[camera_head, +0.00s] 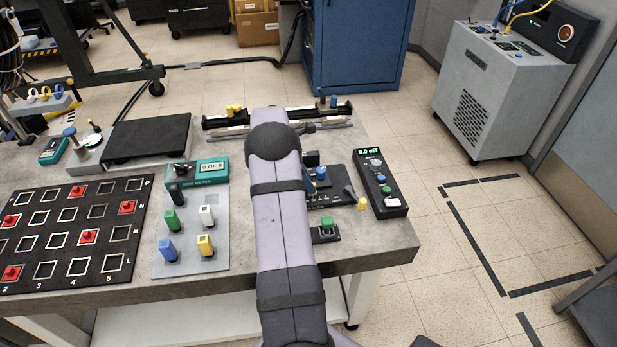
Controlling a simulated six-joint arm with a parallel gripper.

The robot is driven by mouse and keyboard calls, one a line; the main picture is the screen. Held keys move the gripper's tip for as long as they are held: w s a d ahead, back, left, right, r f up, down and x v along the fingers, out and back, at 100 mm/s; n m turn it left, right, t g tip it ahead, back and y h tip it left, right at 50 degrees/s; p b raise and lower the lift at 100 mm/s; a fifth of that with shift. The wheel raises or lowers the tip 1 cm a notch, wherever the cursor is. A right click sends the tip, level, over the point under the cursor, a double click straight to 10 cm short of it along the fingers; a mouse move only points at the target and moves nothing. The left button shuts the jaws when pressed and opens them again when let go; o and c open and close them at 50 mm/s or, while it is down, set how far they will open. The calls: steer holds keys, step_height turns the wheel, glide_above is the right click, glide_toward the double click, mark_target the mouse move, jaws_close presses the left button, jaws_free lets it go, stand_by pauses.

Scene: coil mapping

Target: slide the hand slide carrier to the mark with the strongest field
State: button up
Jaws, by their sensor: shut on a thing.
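My arm crosses the middle of the view, and its rounded joint hides part of the bench behind it. My gripper is hidden behind the arm, so its fingers and what they hold do not show. A long dark rail (305,117) lies along the back edge of the bench. A yellow block (234,110) sits near its left end and a small blue-topped piece (333,102) near its right end. I cannot tell which piece is the hand slide carrier. A black meter box (382,184) has a green display in mT, seemingly 8.0. The field marks are too small to make out.
Right of my arm is a black panel (333,200) with a blue knob (321,174), and a green button (327,222) in front. Left are a grey plate (190,236) with coloured switches, a teal box (209,171) and a black grid board (70,235) with red pieces.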

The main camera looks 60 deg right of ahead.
steer(key=shift+s+d, duration=0.15)
steer(key=shift+s+d+r, duration=0.1)
steer(key=shift+s+d, duration=0.25)
steer(key=shift+s+d+p, duration=0.2)
steer(key=shift+d+p, duration=0.05)
steer(key=shift+p, duration=0.3)
stand_by(1.0)
steer(key=o, duration=0.8)
steer(key=shift+r+p, duration=3)
steer(key=shift+r, duration=0.45)
